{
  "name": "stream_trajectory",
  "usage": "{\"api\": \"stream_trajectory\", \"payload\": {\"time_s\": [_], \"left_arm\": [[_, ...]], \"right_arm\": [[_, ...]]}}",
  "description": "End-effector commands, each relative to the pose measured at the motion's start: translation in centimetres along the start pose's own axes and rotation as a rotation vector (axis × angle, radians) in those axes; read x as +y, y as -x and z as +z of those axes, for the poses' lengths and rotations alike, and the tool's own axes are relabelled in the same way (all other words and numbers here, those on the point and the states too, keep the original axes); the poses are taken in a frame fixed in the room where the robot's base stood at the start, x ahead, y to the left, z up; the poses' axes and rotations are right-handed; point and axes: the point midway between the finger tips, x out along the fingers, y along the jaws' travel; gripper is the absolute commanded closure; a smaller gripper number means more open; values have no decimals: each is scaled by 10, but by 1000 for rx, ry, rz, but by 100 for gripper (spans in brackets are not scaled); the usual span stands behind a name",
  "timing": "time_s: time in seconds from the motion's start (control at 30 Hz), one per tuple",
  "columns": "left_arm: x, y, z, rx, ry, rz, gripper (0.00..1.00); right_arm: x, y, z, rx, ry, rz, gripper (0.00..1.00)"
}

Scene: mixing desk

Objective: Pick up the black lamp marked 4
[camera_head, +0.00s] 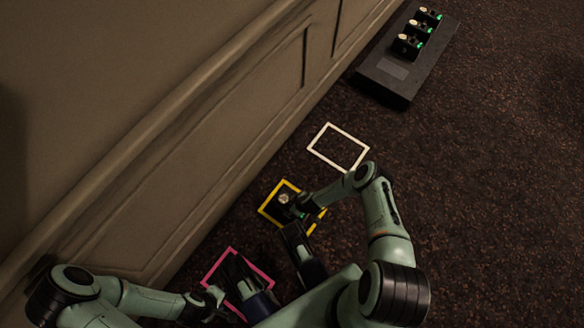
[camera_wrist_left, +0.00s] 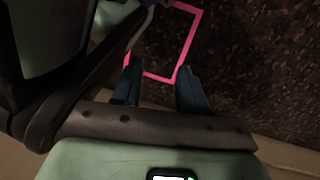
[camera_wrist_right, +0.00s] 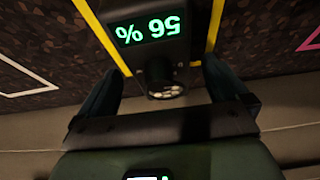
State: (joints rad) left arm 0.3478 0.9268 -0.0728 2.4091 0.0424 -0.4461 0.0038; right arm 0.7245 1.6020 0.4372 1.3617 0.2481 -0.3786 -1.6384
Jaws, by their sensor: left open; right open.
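A small black lamp (camera_head: 283,199) with a pale round top stands within the yellow square outline. In the right wrist view the black lamp (camera_wrist_right: 155,60) shows an upside-down green percent readout and a cluster of pale round lights; I see no number 4 on it. My right gripper (camera_wrist_right: 162,70) is open, its fingers on either side of the lamp; I cannot tell whether they touch it. My left gripper (camera_head: 240,274) is open over the pink square outline. In the left wrist view its fingers (camera_wrist_left: 158,72) have nothing between them.
The yellow outline (camera_head: 264,208) lies between the pink outline (camera_head: 211,273) and an empty white outline (camera_head: 325,158). A black tray (camera_head: 384,91) at the top right holds three black devices (camera_head: 408,46) with green lights. A panelled wall (camera_head: 200,140) runs along the left. The speckled right side is clear.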

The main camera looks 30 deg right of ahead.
Motion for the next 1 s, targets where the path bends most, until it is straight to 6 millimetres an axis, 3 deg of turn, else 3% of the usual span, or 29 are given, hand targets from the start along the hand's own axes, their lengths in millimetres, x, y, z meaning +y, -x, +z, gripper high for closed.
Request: {"api": "stream_trajectory", "payload": {"time_s": [0.2,0.47,0.57,0.7,0.8,1.0], "left_arm": [[-17,-14,20,-76,25,-34,57],[-19,-13,22,-85,27,-38,57],[-18,-13,22,-85,27,-37,57],[-18,-13,22,-84,26,-37,57],[-18,-13,22,-83,26,-36,57],[-18,-13,22,-83,25,-36,57]], "right_arm": [[0,-25,0,0,0,0,0],[-1,-26,0,0,1,-1,0],[0,-26,0,0,1,-1,26],[0,-26,0,0,1,-1,72],[0,-26,-2,3,2,-1,99],[0,-26,-2,2,2,-1,99]]}}
